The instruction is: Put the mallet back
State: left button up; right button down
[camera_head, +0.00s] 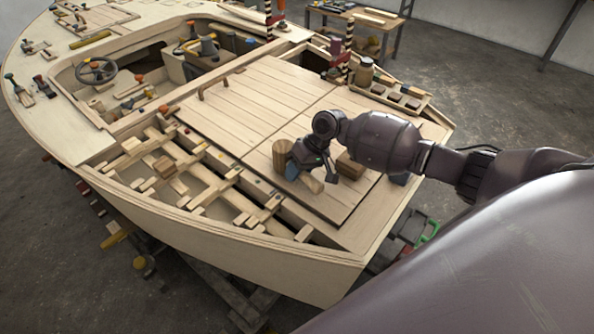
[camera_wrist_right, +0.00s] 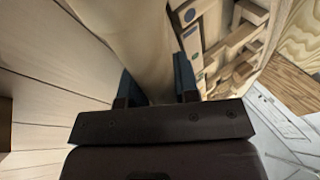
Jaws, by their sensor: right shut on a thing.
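My right gripper (camera_head: 310,172) is low over the plank deck panel near the boat's near right end. Its blue-padded fingers, also in the right wrist view (camera_wrist_right: 158,85), are shut on a pale, rounded wooden piece (camera_wrist_right: 145,45), apparently part of the mallet. In the head view, a brown wooden cylinder (camera_head: 284,152), which looks like the mallet's head, is just left of the gripper. A pale wooden end (camera_head: 312,184) shows below the fingers. The gripper hides how these parts join. I cannot tell whether the mallet touches the deck. My left gripper is not in view.
A wooden block (camera_head: 349,165) lies close right of the gripper. An open rib frame (camera_head: 205,175) with gaps lies to the left. A tray (camera_head: 405,97) with compartments and a jar (camera_head: 364,72) stand behind. The plank panel (camera_head: 255,95) is mostly clear, with a curved handle (camera_head: 212,87).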

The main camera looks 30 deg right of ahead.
jog(key=c, duration=0.9)
grip_release()
jog(key=shift+c, duration=0.2)
jog(key=shift+o, duration=0.8)
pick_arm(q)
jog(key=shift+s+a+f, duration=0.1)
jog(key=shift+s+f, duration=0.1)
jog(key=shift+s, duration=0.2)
pick_arm(e)
jog(key=shift+f, duration=0.1)
jog(key=shift+s, duration=0.1)
